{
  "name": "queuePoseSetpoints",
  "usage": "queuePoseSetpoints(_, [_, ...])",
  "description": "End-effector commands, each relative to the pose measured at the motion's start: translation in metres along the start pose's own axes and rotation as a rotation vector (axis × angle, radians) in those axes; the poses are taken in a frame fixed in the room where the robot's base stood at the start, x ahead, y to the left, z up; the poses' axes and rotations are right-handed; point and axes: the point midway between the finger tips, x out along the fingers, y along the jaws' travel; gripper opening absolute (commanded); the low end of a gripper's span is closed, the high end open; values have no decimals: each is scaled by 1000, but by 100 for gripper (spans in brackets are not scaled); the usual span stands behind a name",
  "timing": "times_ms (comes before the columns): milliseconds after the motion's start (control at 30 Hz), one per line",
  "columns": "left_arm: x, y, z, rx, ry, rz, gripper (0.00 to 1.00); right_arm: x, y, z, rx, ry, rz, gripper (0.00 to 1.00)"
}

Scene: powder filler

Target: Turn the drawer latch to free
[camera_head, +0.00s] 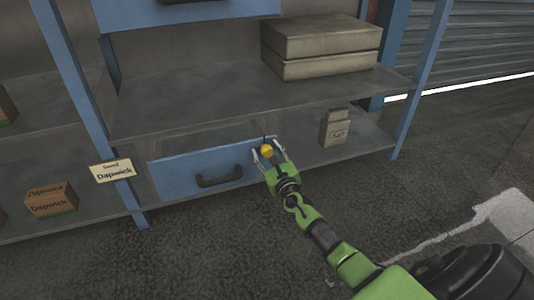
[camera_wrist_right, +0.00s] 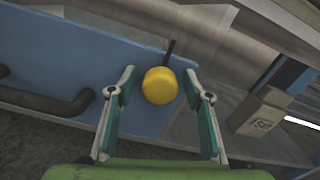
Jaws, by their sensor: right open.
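In the right wrist view the knob (camera_wrist_right: 160,86) lies between and a little beyond the fingers, and the dark bar (camera_wrist_right: 169,48) points up. My right gripper (camera_head: 269,153) is open, with one finger on each side of the knob. I cannot see contact. My left gripper is not in view.
A small labelled box (camera_head: 335,128) stands right of the drawer on the lower shelf. A large box (camera_head: 320,47) lies on the shelf above. A Dapwick sign (camera_head: 111,171) hangs left, near a Dapwick carton (camera_head: 51,199). The blue post (camera_head: 418,80) bounds the right side.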

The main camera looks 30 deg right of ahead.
Motion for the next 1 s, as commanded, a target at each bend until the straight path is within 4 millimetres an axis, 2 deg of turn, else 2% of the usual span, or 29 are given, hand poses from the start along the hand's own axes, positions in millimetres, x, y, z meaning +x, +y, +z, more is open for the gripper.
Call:
queuePoseSetpoints(133, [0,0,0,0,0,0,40,0,0,0,0,0,0,44])
queuePoseSetpoints(267, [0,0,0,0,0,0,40,0,0,0,0,0,0,10])
queuePoseSetpoints(300, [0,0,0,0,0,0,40,0,0,0,0,0,0,7])
queuePoseSetpoints(667, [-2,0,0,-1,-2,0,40,0,0,0,37,-1,0,7])
queuePoseSetpoints(1000, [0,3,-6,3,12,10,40,0,0,-1,262,-1,0,7])
